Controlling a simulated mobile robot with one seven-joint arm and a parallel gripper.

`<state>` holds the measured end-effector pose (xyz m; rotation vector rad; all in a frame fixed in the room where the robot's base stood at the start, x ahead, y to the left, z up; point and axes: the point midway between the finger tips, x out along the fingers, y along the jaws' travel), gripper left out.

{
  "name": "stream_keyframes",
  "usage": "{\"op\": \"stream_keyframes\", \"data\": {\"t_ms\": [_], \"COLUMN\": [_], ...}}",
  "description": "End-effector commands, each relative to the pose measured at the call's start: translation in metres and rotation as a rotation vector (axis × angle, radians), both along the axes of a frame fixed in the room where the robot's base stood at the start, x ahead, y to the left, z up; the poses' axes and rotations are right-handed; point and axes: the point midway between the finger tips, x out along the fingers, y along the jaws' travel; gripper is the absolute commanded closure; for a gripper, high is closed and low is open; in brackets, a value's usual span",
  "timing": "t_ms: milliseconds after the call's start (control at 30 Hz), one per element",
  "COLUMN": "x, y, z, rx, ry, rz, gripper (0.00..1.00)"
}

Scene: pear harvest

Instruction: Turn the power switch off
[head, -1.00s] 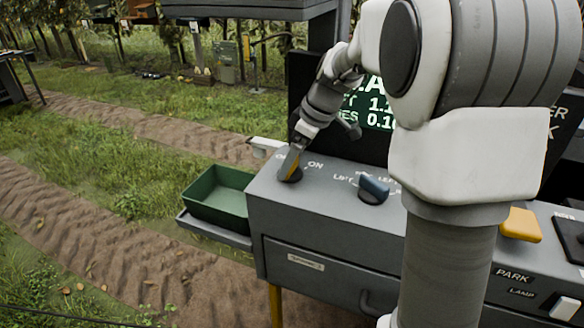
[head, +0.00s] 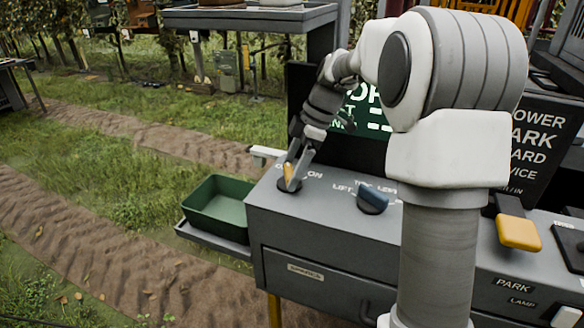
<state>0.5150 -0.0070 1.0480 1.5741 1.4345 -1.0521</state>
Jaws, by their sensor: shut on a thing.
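The power switch (head: 288,173) is a knob with a yellow lever on the grey console's top, at its left end. The lever points up toward the "OFF" side, left of the printed "ON"; the first label is partly covered by my gripper. My gripper (head: 296,168) reaches down from behind and is shut on the lever, one grey finger showing along its right side. The screen (head: 366,105) behind shows large letters starting "OF" with dashes below; my arm hides the rest.
A green tray (head: 219,209) sits on a side shelf at left. A yellow lever (head: 518,231) and a PARK panel are at right.

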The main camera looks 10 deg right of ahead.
Motion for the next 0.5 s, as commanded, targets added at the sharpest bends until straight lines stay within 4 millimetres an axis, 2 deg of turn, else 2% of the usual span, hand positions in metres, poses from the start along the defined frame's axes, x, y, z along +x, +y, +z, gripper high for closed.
{"op": "stream_keyframes", "data": {"t_ms": [333,367,400,500], "x": [0.0006,0.0006,0.0006,0.0005], "y": [0.0002,0.0002,0.0002,0.0003], "z": [0.0016,0.0016,0.0016,0.0013], "rx": [0.000,0.000,-0.001,0.000], "ry": [-0.005,-0.005,-0.004,-0.003], "rz": [0.006,0.006,0.006,0.005], "gripper": [0.66,0.08,0.01,0.00]}}
